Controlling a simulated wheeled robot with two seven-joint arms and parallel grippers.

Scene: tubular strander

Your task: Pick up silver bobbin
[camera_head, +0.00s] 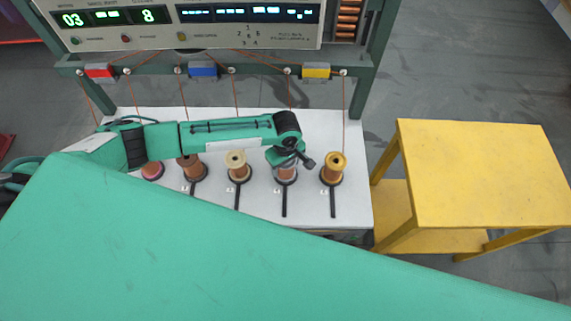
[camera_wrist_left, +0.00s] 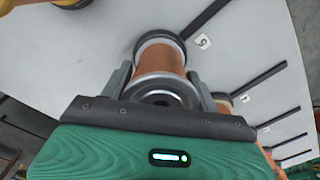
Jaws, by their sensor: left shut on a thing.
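The silver bobbin (camera_head: 287,175) stands on the white table, fourth from the left in the row, its top partly hidden by my left gripper (camera_head: 287,160). In the left wrist view the bobbin (camera_wrist_left: 161,60) shows copper-coloured wire between silver flanges, with a dark ring at its far end. The left gripper's two grey fingers lie on either side of its near flange, and the gripper is shut on it. I cannot tell any gap between the bobbin and its base. My right gripper is in neither view.
A gold bobbin (camera_head: 333,166) stands just right of it, a cream-topped one (camera_head: 238,166) just left, and further ones beyond. The white table (camera_head: 350,135) has dark slots in front. Thin wires hang from the machine frame above. A yellow table (camera_head: 480,175) stands right.

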